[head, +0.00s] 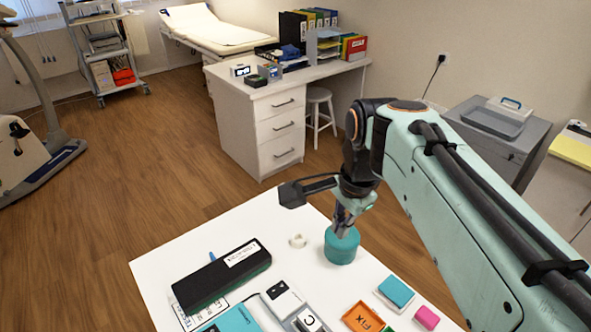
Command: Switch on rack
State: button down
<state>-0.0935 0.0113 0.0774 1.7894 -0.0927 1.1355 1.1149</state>
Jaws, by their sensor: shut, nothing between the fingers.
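My gripper (344,226) is shut and points down at the white table, with its fingertips at the top of a round teal cylinder (341,248). I cannot tell whether they touch it. Nothing shows between the fingers. No switch or rack is clearly recognisable on the table. A small white device with a dark face (284,298) and a white block with a dark mark (309,321) lie near the front edge of the picture. The block is partly cut off by that edge.
The white table (170,245) also holds a long dark case (222,278), a white ring (298,241), a teal box (229,321), an orange tray (362,317), a teal block (396,291) and a pink block (427,316). A wheeled shelf trolley (107,47) stands far back left.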

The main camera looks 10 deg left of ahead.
jog(key=w+a+f+g, duration=0.1)
jog(key=w+a+f, duration=0.6)
jog(key=w, duration=0.1)
jog(key=g, duration=0.2)
send_over(275, 291)
jog(key=w+d, duration=0.1)
notch_tip(275, 291, down, 8)
jog(key=shift+w+d+f+n, duration=0.1)
jog(key=shift+w+n, duration=0.1)
jog(key=shift+n, duration=0.2)
jog(key=shift+f, duration=0.1)
jog(key=f, duration=0.4)
jog(key=s+a+f, duration=0.1)
jog(key=f, duration=0.8)
jog(key=shift+s+a+f, duration=0.15)
jog(key=shift+f, duration=0.2)
jog(key=shift+a, duration=0.1)
jog(key=shift+s+f, duration=0.15)
jog(key=shift+f, duration=0.1)
